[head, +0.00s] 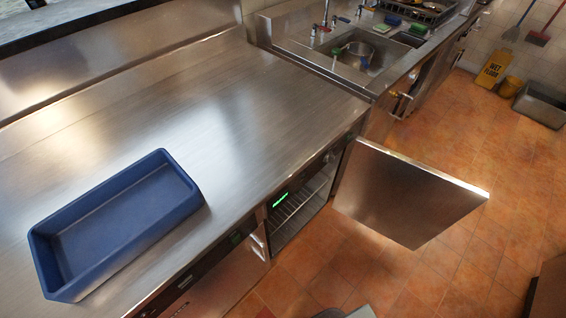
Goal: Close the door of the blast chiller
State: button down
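The blast chiller (298,212) is built in under the steel counter. Its inside shows wire racks and a lit green display strip near the top of the opening. Its steel door (405,193) stands wide open, swung out to the right over the tiled floor. The lower part of the chiller's opening is partly hidden by the viewing angle. My gripper is not in view.
A blue tray (192,207) lies empty on the counter (215,95). A sink unit (330,55) with a pot stands beyond. A yellow wet-floor sign (494,68) and bucket are at the far right. The orange tiled floor (440,120) around the door is largely clear.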

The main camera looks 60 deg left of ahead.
aim_at(408, 202)
jog(key=i, duration=1.7)
jog(key=u, duration=3.65)
